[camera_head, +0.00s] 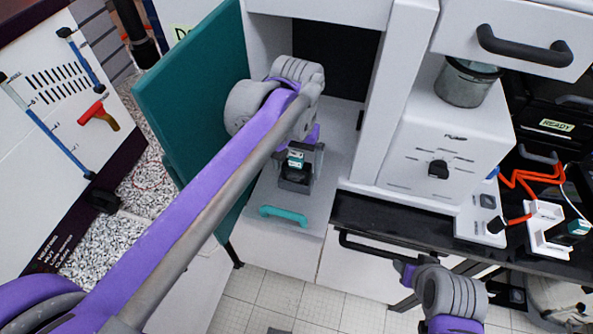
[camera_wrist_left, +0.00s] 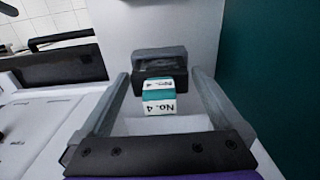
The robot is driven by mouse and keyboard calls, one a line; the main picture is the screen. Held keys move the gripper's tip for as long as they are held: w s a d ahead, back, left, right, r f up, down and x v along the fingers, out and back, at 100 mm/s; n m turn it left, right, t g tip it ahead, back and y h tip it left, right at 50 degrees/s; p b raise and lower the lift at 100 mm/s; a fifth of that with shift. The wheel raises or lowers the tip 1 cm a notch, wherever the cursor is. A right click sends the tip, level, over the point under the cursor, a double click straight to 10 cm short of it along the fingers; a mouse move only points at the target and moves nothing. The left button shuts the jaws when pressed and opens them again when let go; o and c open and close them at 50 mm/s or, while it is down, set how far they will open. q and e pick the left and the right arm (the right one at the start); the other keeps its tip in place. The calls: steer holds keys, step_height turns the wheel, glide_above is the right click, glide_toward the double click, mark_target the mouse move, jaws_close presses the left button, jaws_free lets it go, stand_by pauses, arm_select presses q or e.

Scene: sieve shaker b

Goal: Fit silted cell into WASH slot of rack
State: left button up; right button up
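A small teal-and-white cell marked "No. 4" (camera_wrist_left: 158,97) stands between my left gripper's fingers in the left wrist view. It also shows small in the head view (camera_head: 296,158), by a dark grey block (camera_head: 295,178) inside the open cabinet. My left gripper (camera_wrist_left: 160,74) is open, with a visible gap between each finger and the cell. Whether the cell is silted cannot be told. At the far right of the head view a white stand (camera_head: 543,238) has another teal-and-white piece (camera_head: 578,229) by it. No WASH label is readable. My right wrist shows at lower right; its fingers are unclear.
The teal cabinet door (camera_head: 190,100) stands open left of my left arm. A white machine (camera_head: 445,135) with a metal pot (camera_head: 467,82), and red cables (camera_head: 530,182), stand on the dark counter to the right.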

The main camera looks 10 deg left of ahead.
arm_select(q)
steer(key=c, duration=1.4)
steer(key=shift+r, duration=0.1)
steer(key=shift+c, duration=0.2)
step_height(320, 180, up, 10)
steer(key=shift+f, duration=0.1)
steer(key=shift+s, duration=0.1)
